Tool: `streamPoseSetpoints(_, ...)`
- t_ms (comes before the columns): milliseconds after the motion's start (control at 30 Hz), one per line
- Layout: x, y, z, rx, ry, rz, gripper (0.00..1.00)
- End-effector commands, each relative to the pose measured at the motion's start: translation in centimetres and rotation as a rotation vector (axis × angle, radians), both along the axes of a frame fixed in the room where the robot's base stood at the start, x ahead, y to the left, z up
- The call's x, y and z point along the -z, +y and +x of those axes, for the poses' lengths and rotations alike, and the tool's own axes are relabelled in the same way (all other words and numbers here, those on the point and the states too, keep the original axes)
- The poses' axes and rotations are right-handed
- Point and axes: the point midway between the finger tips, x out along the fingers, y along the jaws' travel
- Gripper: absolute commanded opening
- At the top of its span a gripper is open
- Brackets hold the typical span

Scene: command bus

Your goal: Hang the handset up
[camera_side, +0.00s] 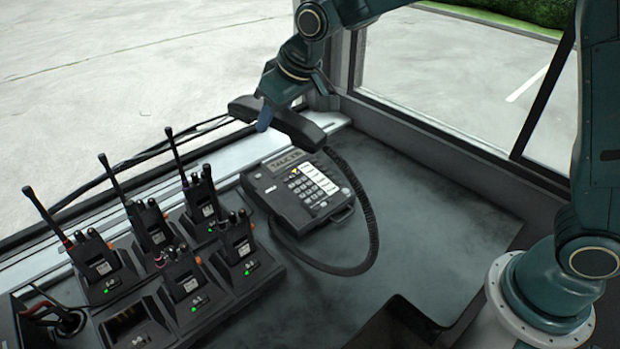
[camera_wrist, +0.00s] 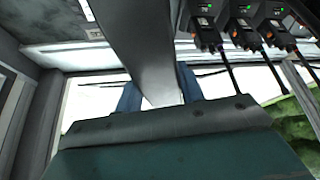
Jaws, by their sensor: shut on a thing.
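The black handset (camera_side: 292,128) is held in the air above and behind the desk phone in the side view, with its long body tilted down to the right. My gripper (camera_side: 268,112) is shut on the handset near its middle, and one blue finger shows in front of it. In the wrist view the handset (camera_wrist: 140,50) runs up the middle between my gripper's blue fingers (camera_wrist: 160,95). The phone base (camera_side: 300,188) sits on the grey counter with its keypad facing up. The coiled cord (camera_side: 372,225) loops from the handset down and round to the base.
A charger rack (camera_side: 255,285) with several upright radios (camera_side: 200,200) stands left of the phone, and their antennas reach up. One charger slot (camera_side: 135,325) is empty. They also show in the wrist view (camera_wrist: 240,35). Windows border the counter. The counter (camera_side: 440,215) right of the cord is clear.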

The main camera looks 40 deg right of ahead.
Motion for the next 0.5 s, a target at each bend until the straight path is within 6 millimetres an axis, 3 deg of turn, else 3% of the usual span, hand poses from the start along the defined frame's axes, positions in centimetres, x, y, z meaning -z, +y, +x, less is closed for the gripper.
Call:
streamPoseSetpoints(400,-0.2,-1.9,3.9,0.263,-0.016,0.002,0.07)
streamPoseSetpoints(500,1.2,-1.9,3.7,0.258,-0.016,0.001,0.07)
